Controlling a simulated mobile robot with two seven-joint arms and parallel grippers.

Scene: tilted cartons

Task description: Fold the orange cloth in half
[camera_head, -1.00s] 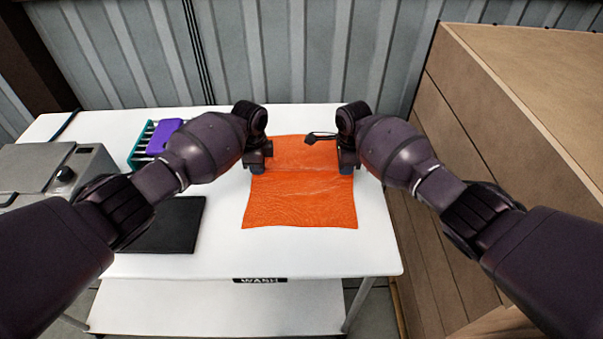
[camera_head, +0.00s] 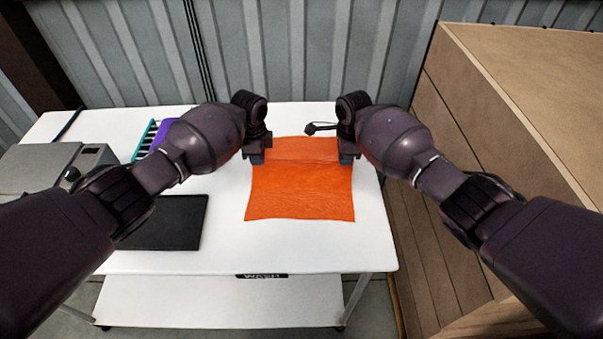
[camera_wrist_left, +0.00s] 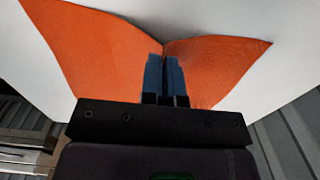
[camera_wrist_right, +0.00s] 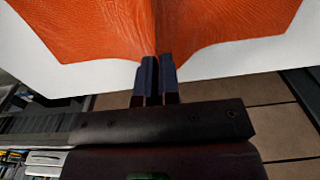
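The orange cloth (camera_head: 300,190) lies on the white table, with its near part spread flat. My left gripper (camera_head: 257,157) is at the cloth's left edge, and my right gripper (camera_head: 347,158) is at its right edge, both towards the far part. In the left wrist view the fingers (camera_wrist_left: 165,65) are closed together, and the cloth (camera_wrist_left: 100,50) creases into them. In the right wrist view the fingers (camera_wrist_right: 156,65) are closed together, and the cloth (camera_wrist_right: 100,35) bunches to a crease at them. The arms hide parts of the cloth's sides.
The white table (camera_head: 220,240) is bare in front of the cloth. A black flat pad (camera_head: 165,225) lies to the left. A teal rack (camera_head: 145,140) with a purple item (camera_head: 163,132) and a grey machine (camera_head: 45,168) stand further left. Large cartons (camera_head: 500,130) stand close on the right.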

